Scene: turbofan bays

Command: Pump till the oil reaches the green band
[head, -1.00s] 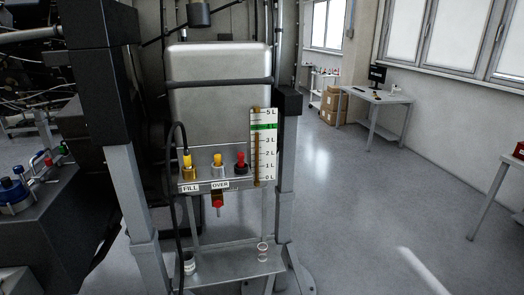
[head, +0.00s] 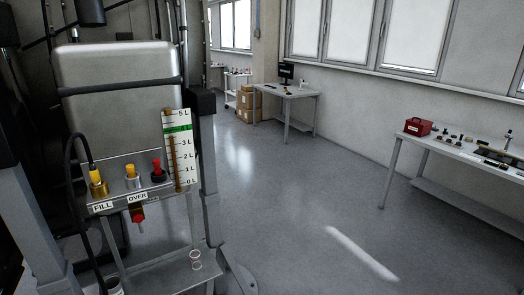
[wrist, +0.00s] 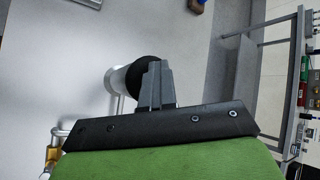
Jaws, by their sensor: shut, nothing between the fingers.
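The oil gauge (head: 178,155) is a white scale marked 0 to 5 L with a brown column beside it. The column's top seems to lie just above 3 L, below the green band (head: 177,128); this is small to read. The gauge is on the right of a grey tank (head: 115,95). Yellow-topped FILL (head: 97,180) and OVER (head: 133,176) fittings stand left of a red-topped one (head: 157,170). My gripper (wrist: 155,72) is shut and empty in the wrist view, outside the head view. A black, rounded end on a pale cylinder (wrist: 120,80) shows behind it. I cannot clearly identify a pump.
A red valve (head: 138,212) hangs under the fittings. A low shelf (head: 165,272) carries a small clear cup (head: 196,260). A bench with a red box (head: 418,127) stands right. A desk (head: 290,92) and cartons (head: 248,103) are farther back. The floor between is open.

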